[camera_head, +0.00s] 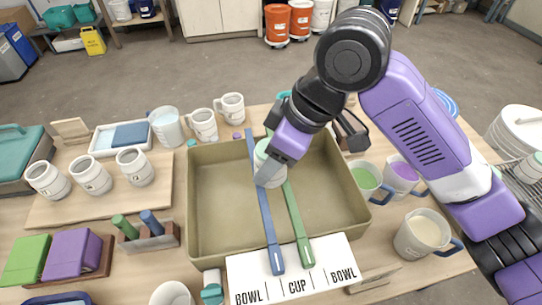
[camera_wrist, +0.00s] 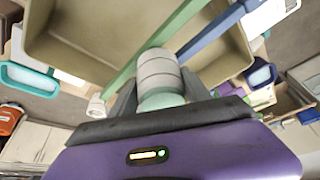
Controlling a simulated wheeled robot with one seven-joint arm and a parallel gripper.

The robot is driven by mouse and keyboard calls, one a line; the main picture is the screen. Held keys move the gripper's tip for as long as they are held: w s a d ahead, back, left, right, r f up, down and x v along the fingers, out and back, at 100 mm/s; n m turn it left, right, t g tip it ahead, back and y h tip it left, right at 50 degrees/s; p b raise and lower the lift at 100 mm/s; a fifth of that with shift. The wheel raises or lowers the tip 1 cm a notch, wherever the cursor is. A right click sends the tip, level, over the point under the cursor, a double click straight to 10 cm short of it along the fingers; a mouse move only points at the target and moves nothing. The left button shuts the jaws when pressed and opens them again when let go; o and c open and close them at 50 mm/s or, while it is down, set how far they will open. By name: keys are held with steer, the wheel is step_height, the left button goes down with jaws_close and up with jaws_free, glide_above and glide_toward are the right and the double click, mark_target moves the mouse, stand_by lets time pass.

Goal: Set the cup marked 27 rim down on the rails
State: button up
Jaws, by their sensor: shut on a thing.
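My gripper (camera_head: 271,160) is shut on a whitish cup (camera_head: 262,158) with a pale green end, over the middle of the olive basin. In the wrist view the cup (camera_wrist: 158,72) sits between the two fingers, its green end nearer my gripper (camera_wrist: 158,98). A blue rail (camera_head: 266,215) and a green rail (camera_head: 297,218) run across the basin, and the cup is over or against them; I cannot tell whether it touches. No number is readable on the held cup, and which end is its rim is unclear.
The basin (camera_head: 205,230) has a card (camera_head: 295,270) reading BOWL, CUP, BOWL at its front. Several white cups stand left, some on a board (camera_head: 60,212). Buckets of green (camera_head: 366,178), purple (camera_head: 402,172) and cream (camera_head: 424,232) glaze stand right, near my arm.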

steer(key=shift+f, duration=0.15)
steer(key=o, duration=1.6)
